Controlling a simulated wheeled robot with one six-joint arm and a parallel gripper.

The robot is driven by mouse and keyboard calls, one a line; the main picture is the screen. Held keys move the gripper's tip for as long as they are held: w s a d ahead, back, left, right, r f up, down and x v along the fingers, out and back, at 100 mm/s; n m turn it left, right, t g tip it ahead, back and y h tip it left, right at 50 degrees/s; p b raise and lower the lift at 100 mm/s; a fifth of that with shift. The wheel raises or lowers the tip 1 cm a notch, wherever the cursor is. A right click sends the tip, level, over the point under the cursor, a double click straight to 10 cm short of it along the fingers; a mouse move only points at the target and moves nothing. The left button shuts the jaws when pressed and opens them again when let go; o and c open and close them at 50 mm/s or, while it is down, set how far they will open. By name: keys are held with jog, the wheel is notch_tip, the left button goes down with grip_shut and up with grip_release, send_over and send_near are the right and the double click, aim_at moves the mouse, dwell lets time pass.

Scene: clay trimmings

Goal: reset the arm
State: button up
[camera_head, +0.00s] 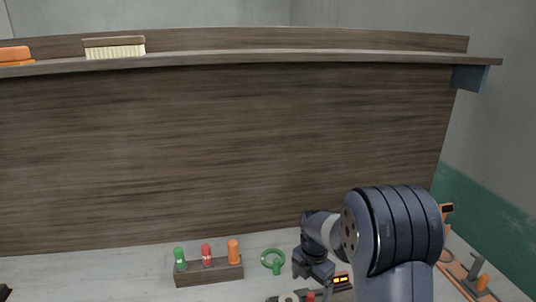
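My arm rises from the bottom right, with its large dark joint in front of the bench. Its wrist bends down toward the bench top, and my gripper (313,275) points downward there, just right of a green ring-shaped thing (273,260). The fingertips are small and dark against the things below, so I cannot tell whether they are open or shut. No held thing can be made out.
A wooden block (209,273) holds green, red and orange-topped items left of my gripper. Dark items with an orange-lit display (341,280) lie under my wrist. An orange-edged tray (463,280) stands at right. A shelf (250,60) above carries a brush (114,48).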

aim_at(309, 294)
notch_tip(309, 294, down, 7)
jog(key=b, duration=0.5)
jog(key=shift+f, duration=0.1)
jog(key=d, duration=0.2)
jog(key=shift+w+d, duration=0.25)
jog(key=shift+d, duration=0.15)
jog(key=shift+w+d+r+p, duration=0.15)
jog(key=shift+d+r+p, duration=0.3)
jog(key=shift+d, duration=0.15)
notch_tip(309, 294, up, 8)
jog(key=p, duration=0.5)
jog(key=shift+a+r+p, duration=0.15)
jog(key=shift+a+p, duration=0.05)
jog(key=shift+p, duration=0.2)
